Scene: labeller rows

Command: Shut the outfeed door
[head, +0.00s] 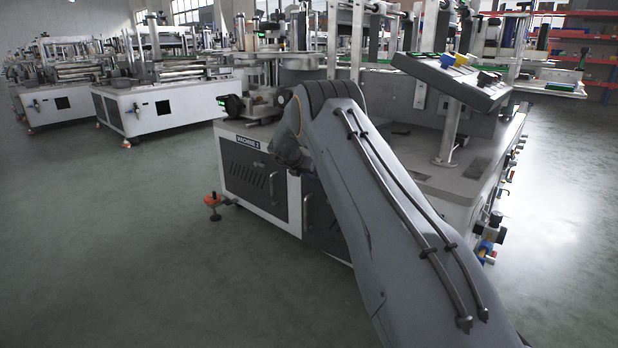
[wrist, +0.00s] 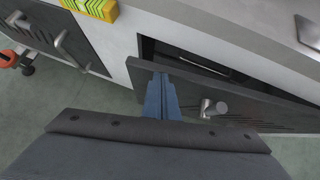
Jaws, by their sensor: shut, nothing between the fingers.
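In the wrist view, a dark grey cabinet door (wrist: 262,112) stands ajar, with a dark gap between its top edge and the white cabinet front. Its metal handle (wrist: 214,107) sticks out from the outer face. My gripper (wrist: 160,82) has its blue fingers together and empty. The fingertips overlap the door's left part in the picture; I cannot tell whether they touch it. In the head view my arm hides the gripper and most of this door; a dark panel (head: 318,212) shows beside the arm. No label naming the door is readable.
The machine's other dark door (wrist: 55,30), with vents and a handle, looks shut to the left. An orange levelling foot (head: 212,200) stands at the machine's left corner. A tilted control panel (head: 455,80) rises above the machine top. The floor to the left is clear.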

